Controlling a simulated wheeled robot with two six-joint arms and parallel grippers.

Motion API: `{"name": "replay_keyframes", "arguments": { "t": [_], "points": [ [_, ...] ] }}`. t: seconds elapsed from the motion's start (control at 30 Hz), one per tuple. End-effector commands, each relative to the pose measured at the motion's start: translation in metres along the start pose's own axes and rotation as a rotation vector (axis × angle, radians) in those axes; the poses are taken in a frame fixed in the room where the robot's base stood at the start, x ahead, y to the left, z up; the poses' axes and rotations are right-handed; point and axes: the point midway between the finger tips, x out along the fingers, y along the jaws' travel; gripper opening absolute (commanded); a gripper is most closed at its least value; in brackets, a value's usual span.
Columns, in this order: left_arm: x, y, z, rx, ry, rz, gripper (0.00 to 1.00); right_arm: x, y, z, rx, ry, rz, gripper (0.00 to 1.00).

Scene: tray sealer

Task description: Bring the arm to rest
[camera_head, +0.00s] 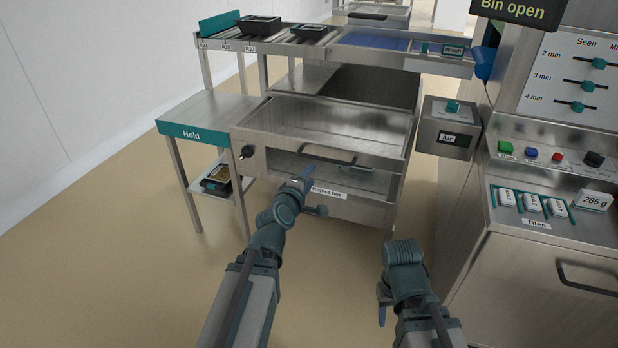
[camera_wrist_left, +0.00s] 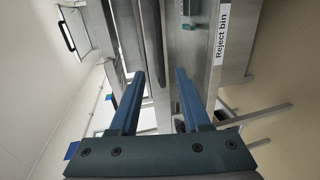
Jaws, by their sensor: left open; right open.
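My left gripper (camera_head: 312,192) is in front of the reject bin (camera_head: 300,139), close to its handle (camera_head: 330,155) and its "Reject bin" label (camera_head: 328,193). The label (camera_wrist_left: 221,35) shows there at the upper right. My right gripper (camera_head: 382,302) hangs low at the lower right, beside the right arm's wrist; its fingers are partly hidden. The bin stands pulled out, with its empty-looking inside visible from above. A screen (camera_head: 522,10) reads "Bin open".
The "Hold" table (camera_head: 215,112) stands at the left, with a filled black tray (camera_head: 217,180) on its lower shelf. Black trays (camera_head: 258,25) rest on the rollers behind. The sealer cabinet (camera_head: 540,285) bounds the right. An "Air" box (camera_head: 447,130) juts beside the bin. Floor at left is clear.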

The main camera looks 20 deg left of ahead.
Motion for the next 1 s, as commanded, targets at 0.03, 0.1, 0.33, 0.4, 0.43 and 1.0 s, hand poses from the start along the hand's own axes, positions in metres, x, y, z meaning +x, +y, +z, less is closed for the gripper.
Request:
{"name": "replay_keyframes", "arguments": {
  "t": [0.03, 0.1, 0.33, 0.4, 0.43, 1.0],
  "points": [
    [0.000, 0.000, 0.000, 0.000, 0.000, 0.000, 0.47, 0.000, 0.000, 0.000, 0.000, 0.000, 0.000, 0.50],
    [0.000, 0.000, 0.000, 0.000, 0.000, 0.000, 0.47, 0.000, 0.000, 0.000, 0.000, 0.000, 0.000, 0.50],
    [0.000, -0.001, 0.002, 0.006, -0.005, -0.004, 0.47, 0.000, 0.000, 0.000, 0.000, 0.000, 0.000, 0.50],
    [0.001, -0.006, 0.012, 0.040, -0.030, -0.026, 0.47, 0.000, 0.000, 0.000, 0.000, 0.000, 0.000, 0.50],
    [0.001, -0.010, 0.020, 0.069, -0.052, -0.045, 0.47, 0.000, 0.000, 0.000, 0.000, 0.000, 0.000, 0.50],
    [-0.135, -0.201, 0.182, 1.328, -0.980, -0.816, 0.47, 0.000, 0.000, 0.000, 0.000, 0.000, 0.000, 0.50]
  ]
}}
